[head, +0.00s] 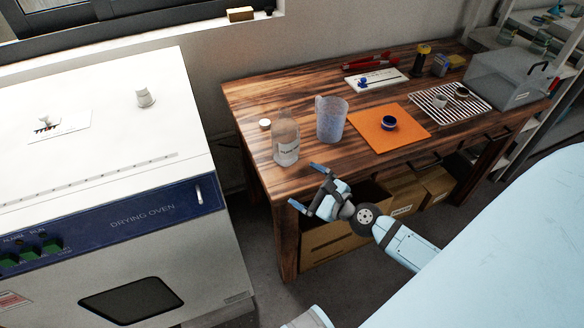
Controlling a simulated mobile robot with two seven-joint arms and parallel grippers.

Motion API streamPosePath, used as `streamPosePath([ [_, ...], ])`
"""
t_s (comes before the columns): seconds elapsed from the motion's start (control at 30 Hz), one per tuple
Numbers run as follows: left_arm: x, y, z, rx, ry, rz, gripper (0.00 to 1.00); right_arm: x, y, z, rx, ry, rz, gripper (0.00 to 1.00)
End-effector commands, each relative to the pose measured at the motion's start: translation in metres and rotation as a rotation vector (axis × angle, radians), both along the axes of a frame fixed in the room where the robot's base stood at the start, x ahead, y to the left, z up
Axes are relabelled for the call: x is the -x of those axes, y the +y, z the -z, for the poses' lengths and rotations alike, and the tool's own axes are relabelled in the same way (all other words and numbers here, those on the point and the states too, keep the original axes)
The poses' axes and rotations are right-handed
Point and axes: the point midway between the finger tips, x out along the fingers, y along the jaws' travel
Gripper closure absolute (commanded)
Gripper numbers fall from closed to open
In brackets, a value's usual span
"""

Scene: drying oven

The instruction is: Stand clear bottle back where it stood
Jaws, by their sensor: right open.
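The clear bottle (286,144), with a pale label, stands upright on the wooden table (350,172) near its front left corner. Its top looks uncapped. A small white cap (265,124) lies on the table to its left and behind. My right gripper (307,187) is in front of the table's front edge, just below and to the right of the bottle in the picture. Its two fingers are spread, with nothing between them, and it is apart from the bottle. My left gripper is not in view.
A bluish pitcher (331,122) stands close to the bottle's right. An orange mat (405,136) holds a dark blue round object (389,122). The drying oven (100,200) stands left across a gap.

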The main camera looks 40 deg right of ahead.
Motion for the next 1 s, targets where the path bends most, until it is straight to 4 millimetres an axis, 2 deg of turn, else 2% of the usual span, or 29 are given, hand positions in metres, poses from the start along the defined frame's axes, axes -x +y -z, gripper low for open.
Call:
streamPosePath([
  [0.03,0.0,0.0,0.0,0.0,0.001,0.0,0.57,0.012,0.022,0.01,0.201,-0.021,-0.056,0.03],
  [0.1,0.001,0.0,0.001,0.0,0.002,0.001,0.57,0.03,0.052,0.023,0.546,-0.074,-0.154,0.03],
  [0.2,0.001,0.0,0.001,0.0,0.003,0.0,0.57,0.054,0.089,0.041,1.033,-0.164,-0.303,0.03],
  [0.3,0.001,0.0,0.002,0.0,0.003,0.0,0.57,0.077,0.116,0.057,1.489,-0.263,-0.454,0.03],
  [0.4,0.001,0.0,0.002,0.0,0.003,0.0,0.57,0.095,0.134,0.067,1.869,-0.354,-0.593,0.03],
  [0.5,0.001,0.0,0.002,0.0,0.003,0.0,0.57,0.106,0.143,0.072,2.142,-0.425,-0.702,0.03],
  [0.6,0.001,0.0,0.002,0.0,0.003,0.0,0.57,0.113,0.148,0.074,2.304,-0.467,-0.772,0.03],
  [0.7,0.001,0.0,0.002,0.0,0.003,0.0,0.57,0.115,0.149,0.075,2.371,-0.485,-0.802,0.03],
  [1.0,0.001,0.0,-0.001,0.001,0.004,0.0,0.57,0.115,0.148,0.072,2.379,-0.487,-0.805,0.03],
])
